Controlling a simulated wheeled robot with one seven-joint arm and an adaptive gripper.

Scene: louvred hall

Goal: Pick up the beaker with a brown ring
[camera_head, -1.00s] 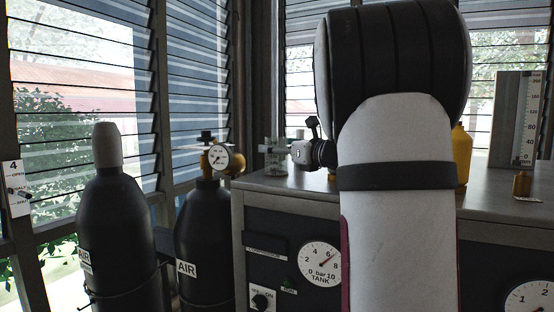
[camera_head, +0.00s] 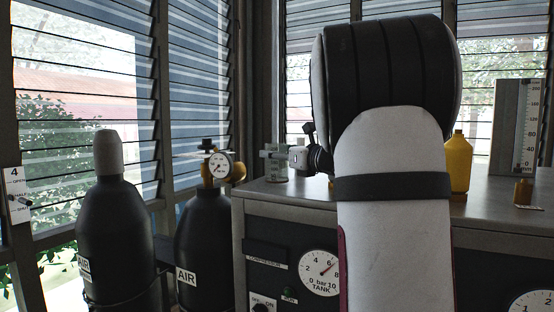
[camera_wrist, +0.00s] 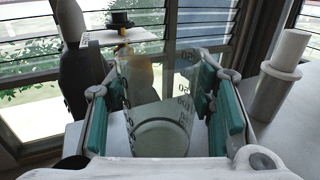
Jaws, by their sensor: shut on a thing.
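A clear glass beaker (camera_wrist: 160,118) with dark printed graduations stands between the teal pads of my gripper (camera_wrist: 165,112) in the wrist view. The pads are shut on its sides. The beaker also shows in the head view (camera_head: 277,174), small, at the left end of the bench top, partly covered by the gripper fingers. I cannot make out a brown ring on it; an orange-brown tint near its rim may be the brass fitting behind. Whether its base touches the bench I cannot tell. My forearm hides much of the bench.
The grey bench (camera_head: 480,190) carries a yellow bottle (camera_head: 461,160), an upright scale board (camera_head: 514,125) and a small brass weight (camera_head: 523,191). Black gas bottles (camera_head: 203,240) and louvred windows lie left.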

